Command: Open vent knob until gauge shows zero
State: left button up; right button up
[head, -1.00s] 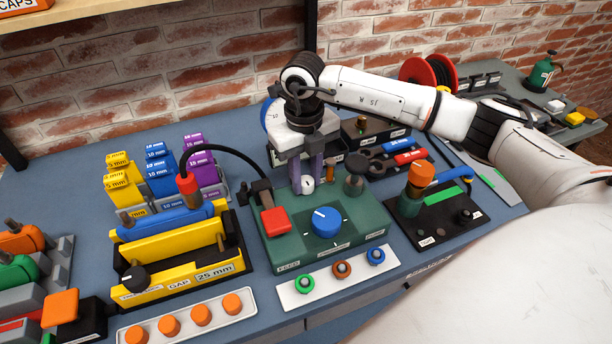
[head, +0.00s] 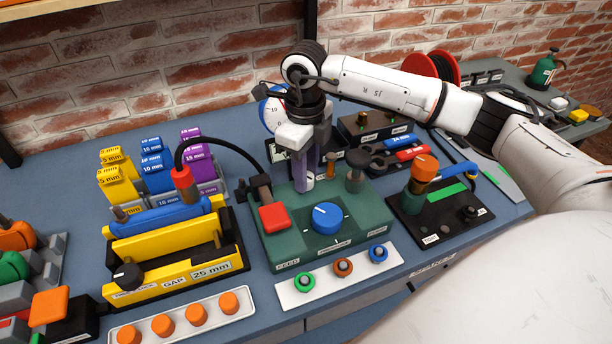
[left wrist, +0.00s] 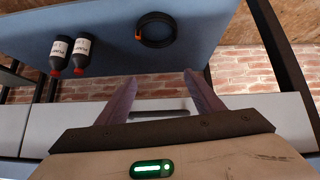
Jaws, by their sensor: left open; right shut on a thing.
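A green pump block (head: 280,247) stands mid-bench with a blue dial knob (head: 327,218) and a red pad (head: 274,217) on top. My right gripper (head: 306,180) points down at the back of this block. Its purple fingers are shut on a small pale knob (head: 309,182), which I take to be the vent knob; they hide most of it. A white round gauge with a blue rim (head: 270,113) is behind, partly covered by my right gripper; its needle cannot be read. My left gripper (left wrist: 160,78) shows only in the left wrist view, open and empty.
A yellow 25 mm frame (head: 180,285) stands left of the block, joined by a black hose (head: 222,149). A black plate (head: 440,225) with an orange-capped valve stands right. Green, brown and blue buttons (head: 343,267) lie in front. Bottles (left wrist: 70,52) and a black ring (left wrist: 156,30) show in the left wrist view.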

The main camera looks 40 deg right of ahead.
jog(key=n+b, duration=0.2)
jog(key=n, duration=0.3)
jog(key=shift+d+n, duration=0.1)
jog(key=shift+n, duration=0.2)
jog(key=n+b, duration=0.1)
jog(key=n, duration=0.1)
jog(key=shift+w+n, duration=0.1)
jog(key=shift+n, duration=0.2)
jog(key=shift+n+b, duration=0.3)
jog(key=shift+n, duration=1.2)
jog(key=shift+r+n, duration=0.1)
jog(key=shift+n, duration=0.2)
jog(key=o, duration=1.1)
jog(key=shift+c, duration=0.2)
notch_tip(320, 180, up, 10)
jog(key=shift+r, duration=0.15)
